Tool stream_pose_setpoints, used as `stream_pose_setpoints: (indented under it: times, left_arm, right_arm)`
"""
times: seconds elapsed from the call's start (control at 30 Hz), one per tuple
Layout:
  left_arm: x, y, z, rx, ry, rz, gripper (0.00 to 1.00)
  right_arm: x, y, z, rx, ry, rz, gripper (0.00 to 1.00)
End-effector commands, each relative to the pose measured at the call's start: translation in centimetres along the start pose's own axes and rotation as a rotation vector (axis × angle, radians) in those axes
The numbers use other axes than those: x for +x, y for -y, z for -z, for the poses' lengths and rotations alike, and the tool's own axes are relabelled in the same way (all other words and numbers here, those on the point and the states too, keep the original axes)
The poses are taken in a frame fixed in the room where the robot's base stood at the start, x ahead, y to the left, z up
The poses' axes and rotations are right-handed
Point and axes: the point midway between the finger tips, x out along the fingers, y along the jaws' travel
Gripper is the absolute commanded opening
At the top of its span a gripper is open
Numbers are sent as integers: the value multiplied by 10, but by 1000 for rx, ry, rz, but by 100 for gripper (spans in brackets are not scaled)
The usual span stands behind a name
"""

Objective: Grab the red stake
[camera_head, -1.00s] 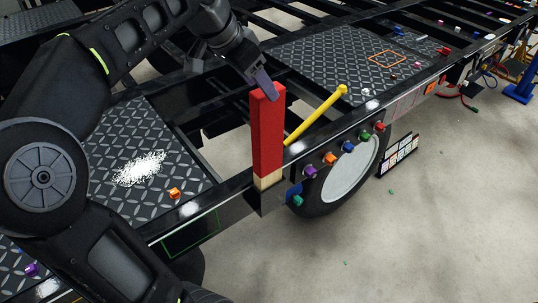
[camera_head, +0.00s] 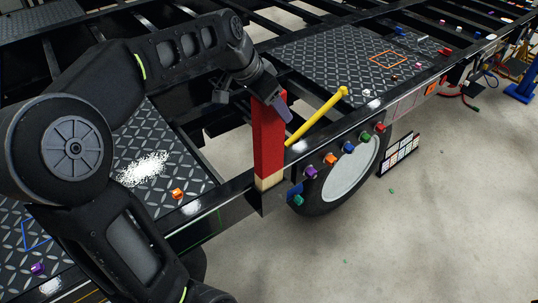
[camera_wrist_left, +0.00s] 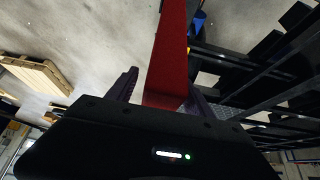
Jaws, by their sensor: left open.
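The red stake (camera_head: 268,147) stands upright at the near edge of the trailer frame, with a pale wooden lower end (camera_head: 268,181). My left gripper (camera_head: 275,100) is at the top of the stake, its purple finger showing in front of the stake's upper right side. In the left wrist view the red stake (camera_wrist_left: 168,55) runs between the two dark purple fingers (camera_wrist_left: 163,92). The fingers are open, with a gap visible on the left side of the stake. The stake's top end is partly hidden by my gripper in the head view. My right gripper is not in view.
A yellow bar (camera_head: 318,116) slants just right of the stake. A tread plate (camera_head: 160,150) with white granules and an orange knob (camera_head: 177,194) lies to the left. Open floor is at the right.

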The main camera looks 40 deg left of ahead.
Motion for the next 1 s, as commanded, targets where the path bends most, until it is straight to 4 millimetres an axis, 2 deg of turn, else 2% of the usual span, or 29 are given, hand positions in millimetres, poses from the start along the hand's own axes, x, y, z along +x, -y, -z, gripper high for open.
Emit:
stream_pose_setpoints:
  times: [0.6,1.0]
  left_arm:
    - [2,0,0,-1,-1,1,60]
    - [2,0,0,-1,-1,0,28]
  right_arm:
    - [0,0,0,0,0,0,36]
    - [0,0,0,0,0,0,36]
